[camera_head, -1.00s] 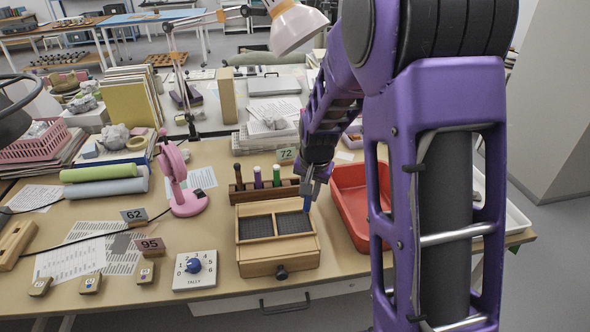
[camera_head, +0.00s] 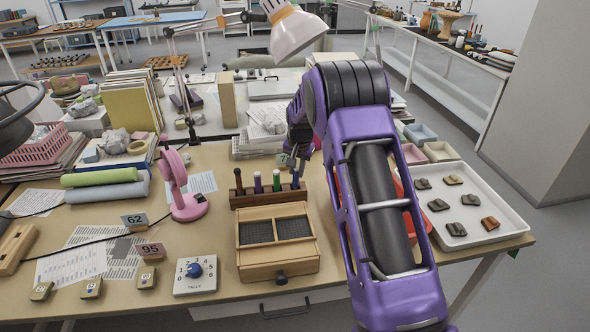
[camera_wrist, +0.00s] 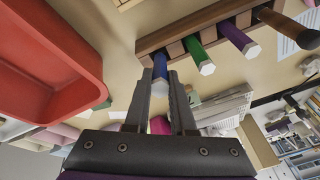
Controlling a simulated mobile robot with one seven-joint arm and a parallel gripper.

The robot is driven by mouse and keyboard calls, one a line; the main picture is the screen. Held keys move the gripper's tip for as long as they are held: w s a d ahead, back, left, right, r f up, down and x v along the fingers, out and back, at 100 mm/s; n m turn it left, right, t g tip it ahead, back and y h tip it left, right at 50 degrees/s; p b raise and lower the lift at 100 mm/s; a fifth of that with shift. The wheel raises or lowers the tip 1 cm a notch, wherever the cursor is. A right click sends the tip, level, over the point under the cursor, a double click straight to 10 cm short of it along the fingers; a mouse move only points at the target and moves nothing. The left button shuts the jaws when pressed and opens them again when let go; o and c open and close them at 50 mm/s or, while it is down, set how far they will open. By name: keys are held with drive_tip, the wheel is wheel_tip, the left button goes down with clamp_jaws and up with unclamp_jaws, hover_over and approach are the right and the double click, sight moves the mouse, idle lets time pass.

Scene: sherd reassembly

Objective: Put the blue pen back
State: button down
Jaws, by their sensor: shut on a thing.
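My gripper (camera_head: 295,170) is shut on the blue pen (camera_wrist: 160,68), which stands roughly upright between the fingertips (camera_wrist: 160,80). The wooden pen rack (camera_head: 268,199) stands behind the wooden box, and it also shows in the wrist view (camera_wrist: 174,49). The blue pen is at the rack's right end in the head view, in line with the other pens. Its lower end meets the rack; I cannot tell how deep it sits. A green pen (camera_wrist: 202,56), a purple pen (camera_wrist: 239,39) and a brown-handled tool (camera_wrist: 287,25) stand in the rack.
The wooden box (camera_head: 277,258) with two dark compartments stands in front of the rack. A red tray (camera_wrist: 50,60) is beside the rack, partly behind my arm in the head view. A white tray (camera_head: 500,238) with several sherds is at right. A pink lamp (camera_head: 178,180) stands left.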

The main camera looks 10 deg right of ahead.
drive_tip(key=shift+w+f, duration=0.15)
drive_tip(key=shift+f, duration=0.55)
drive_tip(key=shift+w+r+g, duration=0.1)
drive_tip(key=shift+w+g, duration=0.3)
drive_tip(key=shift+w, duration=0.1)
drive_tip(key=shift+w+r+g+p, duration=0.2)
drive_tip(key=shift+w+g+p, duration=0.75)
drive_tip(key=shift+g, duration=0.35)
drive_tip(key=shift+f, duration=0.8)
drive_tip(key=shift+f, duration=0.1)
drive_tip(key=shift+f+b, duration=0.4)
drive_tip(key=c, duration=0.8)
unclamp_jaws()
drive_tip(key=shift+o, duration=0.2)
